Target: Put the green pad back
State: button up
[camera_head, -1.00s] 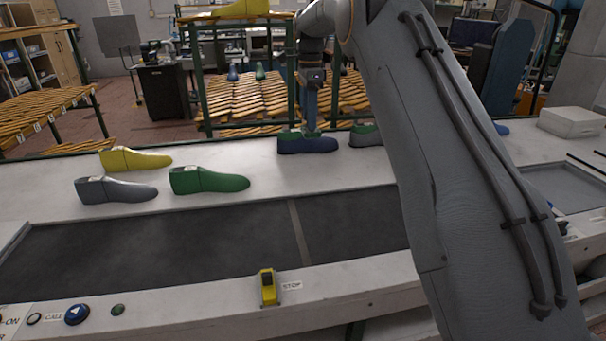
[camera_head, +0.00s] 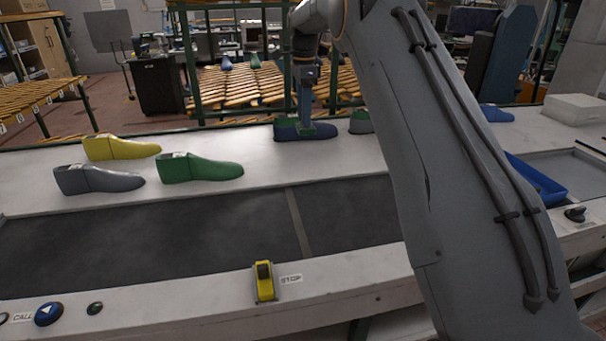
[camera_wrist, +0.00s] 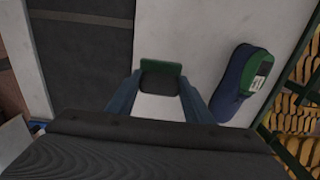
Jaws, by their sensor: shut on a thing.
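The green pad (camera_wrist: 160,68), with a dark grey underside, is between the two blue fingers of my gripper (camera_wrist: 162,92) in the wrist view. My gripper (camera_head: 306,125) is shut on it, over the white bench strip and in front of the blue shoe last. In the head view a bit of green shows at the fingertips. The blue last (camera_head: 287,132) lies on the strip, toe to the right, partly covered by the gripper. In the wrist view the blue last (camera_wrist: 236,98) is right of the gripper, apart from it, with green around its labelled heel end.
A yellow last (camera_head: 122,147), a grey last (camera_head: 98,180) and a green last (camera_head: 200,168) lie at left. A grey-and-green last (camera_head: 360,122) is partly behind my arm. A dark belt (camera_head: 150,243) runs in front. A blue tray (camera_head: 537,182) is at right.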

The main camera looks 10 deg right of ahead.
jog(key=f+b, duration=0.1)
jog(key=w+f+b, duration=0.1)
jog(key=f, duration=0.1)
jog(key=shift+f, duration=0.15)
jog(key=shift+f+p, duration=1.45)
jog(key=shift+f, duration=3.55)
jog(key=shift+f, duration=0.1)
jog(key=o, duration=1)
notch_tip(320, 180, up, 12)
jog(key=b, duration=0.4)
jog(key=shift+s, duration=0.1)
